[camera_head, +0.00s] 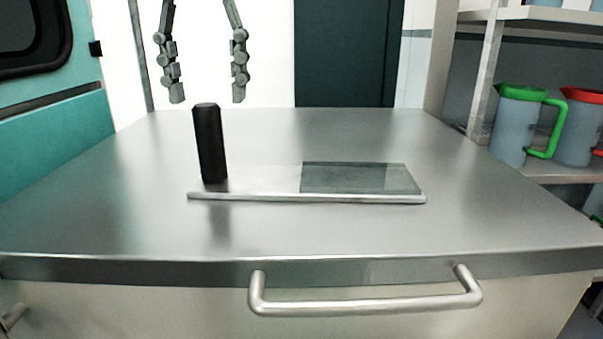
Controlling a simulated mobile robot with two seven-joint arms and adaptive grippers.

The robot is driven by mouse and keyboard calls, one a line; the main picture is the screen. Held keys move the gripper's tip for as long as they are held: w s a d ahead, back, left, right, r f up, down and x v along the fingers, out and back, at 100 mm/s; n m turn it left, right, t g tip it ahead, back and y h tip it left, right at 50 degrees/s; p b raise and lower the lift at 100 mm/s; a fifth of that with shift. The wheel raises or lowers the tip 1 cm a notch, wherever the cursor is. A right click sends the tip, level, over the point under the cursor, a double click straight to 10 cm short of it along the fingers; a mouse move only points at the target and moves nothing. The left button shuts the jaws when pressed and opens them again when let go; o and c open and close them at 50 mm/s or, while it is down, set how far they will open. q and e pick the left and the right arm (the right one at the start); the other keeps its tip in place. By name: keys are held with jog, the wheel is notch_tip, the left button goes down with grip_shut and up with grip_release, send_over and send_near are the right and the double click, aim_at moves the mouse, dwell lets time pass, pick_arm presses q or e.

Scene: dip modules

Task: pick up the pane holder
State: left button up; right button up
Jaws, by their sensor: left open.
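The pane holder (260,197) lies on the steel worktop as a long, thin, light metal base with a black upright handle (209,145) at its left end. A clear grey pane (360,178) lies flat over its right part. My left gripper (208,97) is open, fingers pointing down, above and around the line of the black handle's top. Its fingertips are apart from the handle, and nothing is between them. My right gripper is not in view.
The steel worktop (130,215) is otherwise bare, with a bar handle (365,305) on its front. At the right, a shelf rack (487,65) holds a green-lidded jug (515,125) and a red-lidded jug (578,130). A teal wall panel (50,140) stands at the left.

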aim_at(209, 105)
pick_arm(q)
jog(key=shift+f, duration=1.9)
grip_shut()
